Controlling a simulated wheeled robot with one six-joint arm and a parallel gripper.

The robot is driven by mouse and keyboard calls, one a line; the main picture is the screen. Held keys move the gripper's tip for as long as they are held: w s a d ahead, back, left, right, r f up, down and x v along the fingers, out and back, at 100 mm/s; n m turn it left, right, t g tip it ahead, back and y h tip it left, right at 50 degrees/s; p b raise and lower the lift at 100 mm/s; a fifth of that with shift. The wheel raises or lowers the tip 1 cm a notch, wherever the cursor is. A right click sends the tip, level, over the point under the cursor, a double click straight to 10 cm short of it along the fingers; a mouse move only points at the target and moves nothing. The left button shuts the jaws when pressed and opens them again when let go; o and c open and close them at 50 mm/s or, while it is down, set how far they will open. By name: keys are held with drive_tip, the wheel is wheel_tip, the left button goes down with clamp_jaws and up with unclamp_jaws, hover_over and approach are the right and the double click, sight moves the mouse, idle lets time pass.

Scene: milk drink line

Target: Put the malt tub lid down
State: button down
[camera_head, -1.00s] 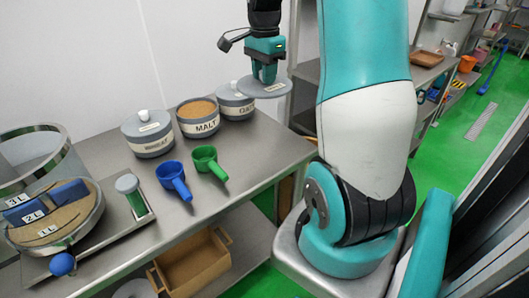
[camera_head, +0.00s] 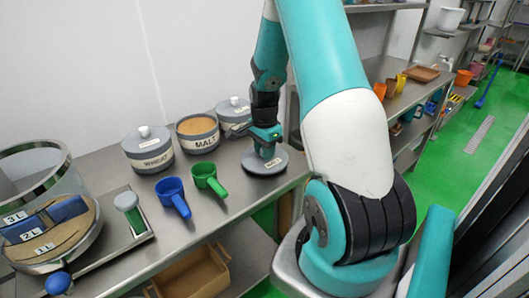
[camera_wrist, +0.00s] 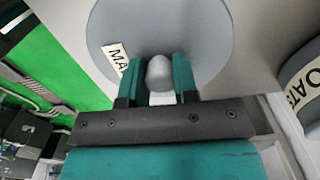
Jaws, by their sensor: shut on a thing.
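The malt tub lid (camera_head: 256,167) is a round grey disc with a pale label, low over or on the metal table at its right end. It also shows in the wrist view (camera_wrist: 205,35), with part of its label readable as "MA". My gripper (camera_head: 267,152) is above the lid. In the wrist view my gripper (camera_wrist: 160,80) is shut on the lid's rounded knob. The malt tub (camera_head: 198,135) stands open behind and left of the lid, full of brown powder. I cannot tell for certain whether the lid touches the table.
A lidded wheat tub (camera_head: 148,152) and another lidded tub (camera_head: 235,107) flank the malt tub. A blue scoop (camera_head: 172,193) and a green scoop (camera_head: 207,177) lie in front. The table (camera_head: 230,205) is bare around the scoops' right side, up to its front edge.

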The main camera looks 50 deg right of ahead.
drive_tip(key=shift+f, duration=0.5)
drive_tip(key=shift+f, duration=0.2)
drive_tip(key=c, duration=0.9)
unclamp_jaws()
drive_tip(key=shift+r, duration=0.2)
